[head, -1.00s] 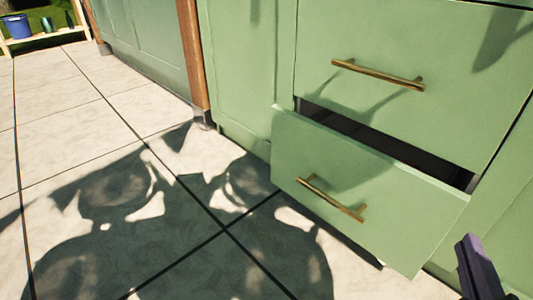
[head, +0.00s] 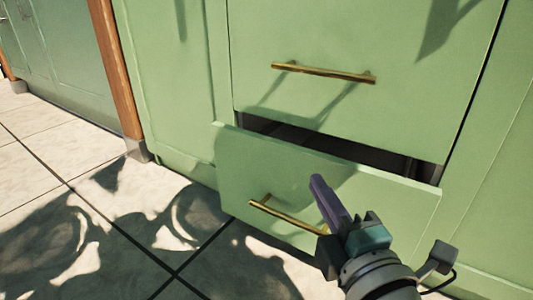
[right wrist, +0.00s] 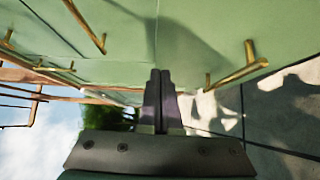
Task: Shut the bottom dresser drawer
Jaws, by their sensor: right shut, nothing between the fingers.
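The green bottom drawer (head: 320,190) stands partly pulled out of the dresser in the head view, with a dark gap along its top. Its brass handle (head: 285,216) is on the front, partly covered at the right end by my right gripper. My right gripper (head: 318,182) is shut and empty, its fingers in front of the drawer's face near the handle. I cannot tell whether they touch it. In the right wrist view the shut fingers (right wrist: 158,80) point at the green front, with a brass handle (right wrist: 238,66) to their right. My left gripper is not in view.
The drawer above (head: 350,50) is closed and has its own brass handle (head: 322,73). A wooden post (head: 117,70) stands at the left beside another green cabinet (head: 60,50). The tiled floor (head: 60,240) in front is clear, with leafy shadows.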

